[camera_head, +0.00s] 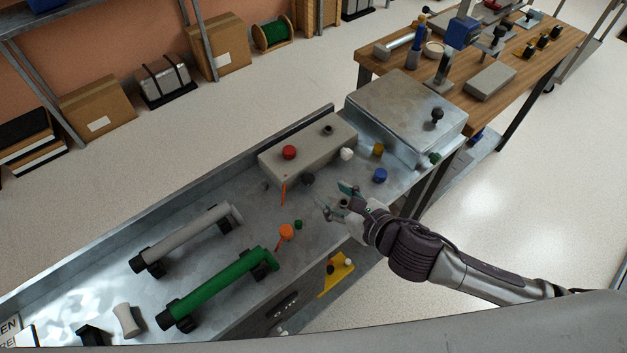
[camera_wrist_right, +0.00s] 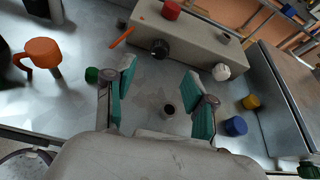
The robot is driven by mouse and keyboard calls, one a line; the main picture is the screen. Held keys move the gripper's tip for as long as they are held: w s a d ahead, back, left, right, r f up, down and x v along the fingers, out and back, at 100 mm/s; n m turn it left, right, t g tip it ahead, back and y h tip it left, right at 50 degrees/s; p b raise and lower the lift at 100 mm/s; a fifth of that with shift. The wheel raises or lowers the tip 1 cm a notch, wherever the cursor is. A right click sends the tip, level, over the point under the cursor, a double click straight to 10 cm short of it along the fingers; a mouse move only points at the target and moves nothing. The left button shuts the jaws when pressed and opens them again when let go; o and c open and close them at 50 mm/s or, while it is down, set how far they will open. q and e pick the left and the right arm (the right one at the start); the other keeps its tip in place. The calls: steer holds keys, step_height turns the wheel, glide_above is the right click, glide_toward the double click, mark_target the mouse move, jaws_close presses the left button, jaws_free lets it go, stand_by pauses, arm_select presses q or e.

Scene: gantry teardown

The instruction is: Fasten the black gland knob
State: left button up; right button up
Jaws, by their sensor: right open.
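A black knob (camera_head: 308,179) sits at the front of the beige box (camera_head: 270,167), below its red button (camera_head: 289,152). In the right wrist view the black knob (camera_wrist_right: 160,49) is on the box's front face, beyond my fingertips. My right gripper (camera_head: 337,201) is open, with its teal-padded fingers (camera_wrist_right: 158,75) apart and pointing toward the box. It touches neither the box nor the knob. A small dark cylinder (camera_wrist_right: 169,109) stands on the metal surface, seen between the fingers. My left gripper is not in view.
A white knob (camera_head: 346,154), yellow cap (camera_head: 378,150) and blue cap (camera_head: 380,175) lie right of the black knob. An orange piece (camera_head: 286,232) and green cap (camera_head: 298,225) are to the left. Grey and green (camera_head: 215,287) handles fill the metal bench's left part.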

mark_target(311, 181)
steer(key=x, duration=0.8)
steer(key=shift+f, duration=0.1)
